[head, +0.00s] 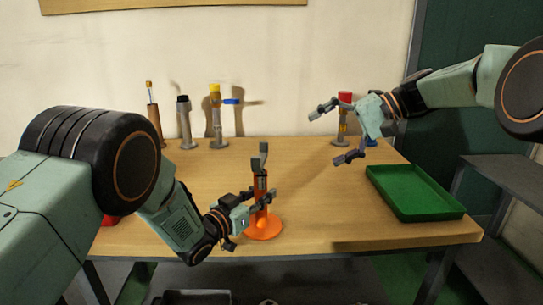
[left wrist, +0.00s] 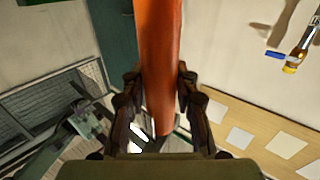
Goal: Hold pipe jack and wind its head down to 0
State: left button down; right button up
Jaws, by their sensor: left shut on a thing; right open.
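The orange pipe jack (head: 264,227) stands upright on the wooden table, on a round base, with a grey forked head (head: 263,158) on top. My left gripper (head: 257,202) is shut around its column from the left, below the head. In the left wrist view the orange column (left wrist: 159,50) lies between the fingers of my left gripper (left wrist: 160,90). My right gripper (head: 332,135) is open and empty, up and to the right of the jack's head, apart from it. Any scale or number on the jack is too small to read.
A green tray (head: 414,194) lies at the table's right. Along the back stand a black-topped cylinder (head: 184,125), a yellow-topped one with a blue handle (head: 216,120), a thin brown one (head: 153,115) and a red-topped one (head: 345,98). The table between jack and tray is clear.

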jog(key=w+a+f+n+y, duration=0.1)
jog(key=a+f+n, duration=0.1)
jog(key=a+n, duration=0.4)
jog(key=w+a+f+n+t, duration=0.1)
jog(key=a+n, duration=0.4)
jog(key=n, duration=0.6)
notch_tip(320, 180, down, 2)
jog(key=shift+w+a+y, duration=0.35)
jog(key=shift+w+y, duration=0.05)
jog(key=shift+w, duration=0.05)
jog(key=shift+d, duration=0.1)
jog(key=c, duration=1)
jog(key=shift+c, duration=0.2)
